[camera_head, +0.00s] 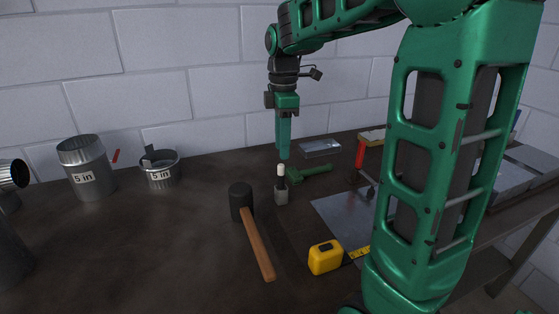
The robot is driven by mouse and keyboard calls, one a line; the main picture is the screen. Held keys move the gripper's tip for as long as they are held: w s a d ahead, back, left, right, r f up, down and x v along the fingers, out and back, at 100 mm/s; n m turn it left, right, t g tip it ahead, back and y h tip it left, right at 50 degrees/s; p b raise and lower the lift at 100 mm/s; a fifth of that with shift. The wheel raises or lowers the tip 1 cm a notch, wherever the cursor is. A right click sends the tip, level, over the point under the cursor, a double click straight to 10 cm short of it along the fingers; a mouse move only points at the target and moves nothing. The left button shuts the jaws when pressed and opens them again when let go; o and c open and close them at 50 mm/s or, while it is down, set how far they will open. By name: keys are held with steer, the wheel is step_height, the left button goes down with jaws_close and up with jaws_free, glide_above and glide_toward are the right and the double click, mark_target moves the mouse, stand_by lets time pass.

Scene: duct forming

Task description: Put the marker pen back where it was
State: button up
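What looks like the marker pen (281,171), with a pale top and a dark lower part, stands upright in a small grey block (281,197) on the dark workbench. My gripper (284,155) points straight down, just above the pen's top in the picture. A small gap shows between the fingertips and the pen, so the pen does not appear to be held. The green fingers are seen edge-on as one narrow shape, so I cannot tell whether they are open or shut.
A hammer (258,242) lies left of the block and a green tool (312,172) right of it. A yellow tape measure (325,257) lies in front, near a metal sheet (338,217). "5 in" duct pieces (90,170) stand at left. My arm hides part of the right side.

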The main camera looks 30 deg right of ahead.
step_height(320, 180, up, 3)
steer(key=shift+f, duration=0.2)
steer(key=shift+s, duration=0.15)
steer(key=s+d+f+m, duration=0.1)
steer(key=s+f+m, duration=0.2)
steer(key=s+m, duration=0.3)
steer(key=s+d+f+m, duration=0.1)
steer(key=s+f+m, duration=0.3)
steer(key=s+m, duration=0.3)
steer(key=s+d+f+m, duration=0.1)
steer(key=s+f+m, duration=0.3)
steer(key=s, duration=0.9)
steer(key=m, duration=0.3)
steer(key=shift+s+d+f, duration=0.15)
steer(key=shift+s+f, duration=0.1)
steer(key=shift+s, duration=0.05)
